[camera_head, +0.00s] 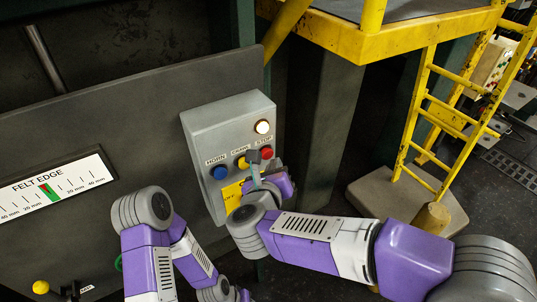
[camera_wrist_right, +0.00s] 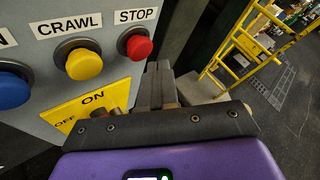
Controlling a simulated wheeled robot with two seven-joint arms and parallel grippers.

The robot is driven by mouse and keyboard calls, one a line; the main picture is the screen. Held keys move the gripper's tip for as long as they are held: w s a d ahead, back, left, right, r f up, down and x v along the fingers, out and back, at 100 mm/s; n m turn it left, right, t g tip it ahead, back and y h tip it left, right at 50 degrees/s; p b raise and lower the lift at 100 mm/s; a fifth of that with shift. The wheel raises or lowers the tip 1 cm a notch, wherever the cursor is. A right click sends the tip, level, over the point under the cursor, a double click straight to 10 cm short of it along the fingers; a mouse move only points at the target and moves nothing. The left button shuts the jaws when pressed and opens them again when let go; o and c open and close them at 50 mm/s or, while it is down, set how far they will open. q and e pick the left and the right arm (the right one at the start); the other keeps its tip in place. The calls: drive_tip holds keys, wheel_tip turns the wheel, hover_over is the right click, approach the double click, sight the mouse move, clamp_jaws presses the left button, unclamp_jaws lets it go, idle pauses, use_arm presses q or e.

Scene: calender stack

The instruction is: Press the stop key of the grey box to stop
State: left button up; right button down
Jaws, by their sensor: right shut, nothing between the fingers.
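The grey box (camera_head: 228,117) is mounted on a dark panel. Its red stop key (camera_head: 267,152), under the STOP label, is at the right end of the button row; in the right wrist view the red key (camera_wrist_right: 139,46) is unobstructed. My right gripper (camera_head: 254,157) is shut and empty in front of the box's lower right part. In the right wrist view its closed fingers (camera_wrist_right: 157,68) appear just below and right of the red key; contact cannot be told.
The yellow CRAWL button (camera_wrist_right: 84,64) and blue HORN button (camera_head: 220,172) sit left of the red key. A lit lamp (camera_head: 262,127) is above it. A yellow ON/OFF plate (camera_wrist_right: 85,108) is below. A yellow ladder (camera_head: 424,125) stands at right.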

drive_tip(key=shift+w, duration=0.1)
drive_tip(key=shift+w+a, duration=0.25)
drive_tip(key=shift+w, duration=0.05)
drive_tip(key=shift+w+a+b, duration=0.3)
drive_tip(key=shift+w, duration=0.1)
idle(0.9)
drive_tip(key=shift+s+d, duration=0.1)
drive_tip(key=shift+s, duration=0.05)
drive_tip(key=shift+s+d+b, duration=0.45)
drive_tip(key=shift+s, duration=0.2)
